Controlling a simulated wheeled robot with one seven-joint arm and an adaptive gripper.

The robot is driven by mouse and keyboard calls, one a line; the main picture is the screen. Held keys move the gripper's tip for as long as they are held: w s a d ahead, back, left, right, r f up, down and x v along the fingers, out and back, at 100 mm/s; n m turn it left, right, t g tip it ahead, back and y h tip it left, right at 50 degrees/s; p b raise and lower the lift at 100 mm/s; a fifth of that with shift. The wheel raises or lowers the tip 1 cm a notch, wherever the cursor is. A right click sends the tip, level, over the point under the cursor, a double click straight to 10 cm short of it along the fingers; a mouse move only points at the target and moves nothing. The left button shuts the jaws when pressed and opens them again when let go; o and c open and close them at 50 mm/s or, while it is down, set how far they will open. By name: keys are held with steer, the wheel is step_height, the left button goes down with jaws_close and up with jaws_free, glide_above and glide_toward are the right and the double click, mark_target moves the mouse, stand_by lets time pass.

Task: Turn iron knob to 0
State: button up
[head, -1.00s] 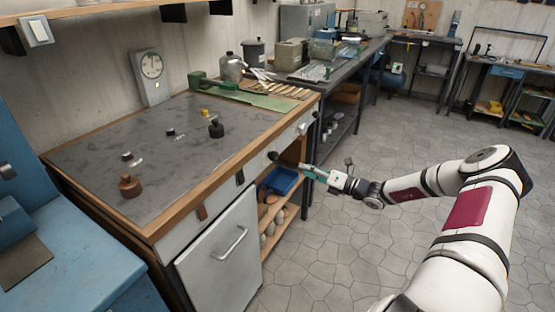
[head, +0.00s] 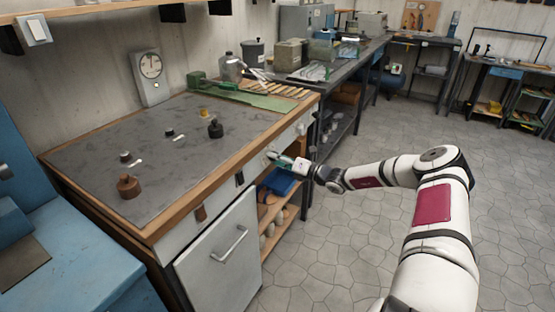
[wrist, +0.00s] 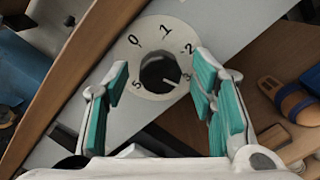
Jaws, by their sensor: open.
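The iron knob (wrist: 160,70) is a round black knob on a pale dial plate (wrist: 150,92) marked 0, 1, 2, 3 and 5. A pale mark at its lower right edge appears to point towards the 3. Any figure between 3 and 5 is not readable. My gripper (wrist: 160,88) is open, with one teal-padded finger on each side of the knob and gaps showing between pads and knob. In the head view my gripper (head: 273,156) is at the bench's front panel and largely covers the knob.
A wall dial (head: 151,66) stands behind. The floor at right is clear.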

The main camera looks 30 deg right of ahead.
steer(key=c, duration=1.1)
steer(key=shift+c, duration=0.2)
steer(key=shift+n, duration=0.3)
